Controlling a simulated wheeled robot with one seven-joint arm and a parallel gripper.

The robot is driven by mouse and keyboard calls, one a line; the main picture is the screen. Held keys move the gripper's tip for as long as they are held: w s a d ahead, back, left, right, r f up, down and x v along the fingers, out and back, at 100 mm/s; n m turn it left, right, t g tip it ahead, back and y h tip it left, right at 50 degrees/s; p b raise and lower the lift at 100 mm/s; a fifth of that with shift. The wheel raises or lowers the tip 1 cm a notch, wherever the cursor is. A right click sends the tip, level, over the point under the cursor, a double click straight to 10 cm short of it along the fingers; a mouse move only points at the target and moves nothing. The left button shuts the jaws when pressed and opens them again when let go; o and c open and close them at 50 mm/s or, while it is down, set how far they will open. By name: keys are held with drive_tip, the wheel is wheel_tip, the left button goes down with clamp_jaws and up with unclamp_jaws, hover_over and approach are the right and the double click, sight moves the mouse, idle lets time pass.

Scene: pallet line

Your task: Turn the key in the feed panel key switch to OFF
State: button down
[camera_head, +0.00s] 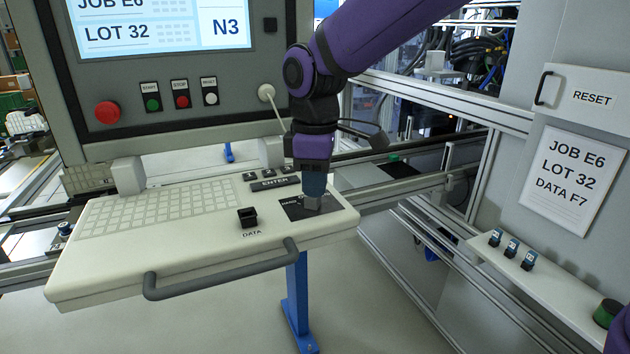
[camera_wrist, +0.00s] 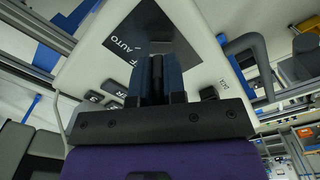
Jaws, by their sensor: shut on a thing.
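The key switch's dark label plate (camera_head: 292,209) is on the right part of the beige console. The word HAND shows at its left edge. In the wrist view, AUTO and the end of another word, F, show on the plate (camera_wrist: 150,22). My gripper (camera_head: 313,206) points down onto the plate. Its two blue-grey fingers (camera_wrist: 158,72) are shut on the key, low over the plate. The fingers hide the key and most of the switch, so I cannot tell which way it points.
An ENTER key (camera_head: 275,183) lies behind. The screen panel (camera_head: 165,25) rises behind the console. A cabinet (camera_head: 570,150) with a RESET door stands at right.

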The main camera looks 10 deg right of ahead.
drive_tip(key=n, duration=0.7)
drive_tip(key=shift+w, duration=0.15)
drive_tip(key=c, duration=0.6)
unclamp_jaws()
drive_tip(key=shift+r, duration=3.5)
